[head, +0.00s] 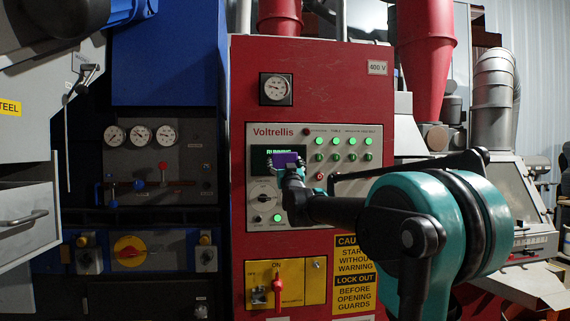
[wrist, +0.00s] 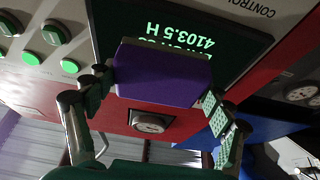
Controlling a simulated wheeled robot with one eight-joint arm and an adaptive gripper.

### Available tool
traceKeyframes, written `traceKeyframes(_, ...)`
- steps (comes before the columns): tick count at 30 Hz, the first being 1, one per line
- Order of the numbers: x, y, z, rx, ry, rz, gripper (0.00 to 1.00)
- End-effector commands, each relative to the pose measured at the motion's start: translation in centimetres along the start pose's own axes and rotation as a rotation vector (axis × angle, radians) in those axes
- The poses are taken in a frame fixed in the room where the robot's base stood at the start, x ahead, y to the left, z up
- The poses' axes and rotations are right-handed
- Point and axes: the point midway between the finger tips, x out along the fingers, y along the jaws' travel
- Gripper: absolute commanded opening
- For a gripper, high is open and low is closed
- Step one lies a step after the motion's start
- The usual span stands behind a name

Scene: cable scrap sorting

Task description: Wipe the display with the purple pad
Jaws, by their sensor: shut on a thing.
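The purple pad (head: 285,159) is in front of the lower middle of the display (head: 262,153), a dark screen with green text on the Voltrellis control panel. My gripper (head: 287,170) is shut on the pad. In the wrist view, the pad (wrist: 157,75) is held between the two fingers of my gripper (wrist: 158,88). The pad overlaps part of the display (wrist: 205,28), hiding some of its text; "4103.5 H" shows upside down. I cannot tell whether the pad touches the screen.
Green buttons (head: 343,149) sit right of the display, and a selector dial (head: 263,194) lies below it. A red switch handle (head: 277,287) stands out on a yellow plate lower down. A round gauge (head: 276,89) is above the panel.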

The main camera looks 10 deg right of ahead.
Motion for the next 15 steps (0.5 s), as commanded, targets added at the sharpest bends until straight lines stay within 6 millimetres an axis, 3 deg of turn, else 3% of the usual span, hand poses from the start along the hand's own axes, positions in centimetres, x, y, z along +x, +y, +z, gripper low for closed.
traceKeyframes(15, 0.39, 0.00, 0.14, 0.000, 0.000, 0.000, 0.58)
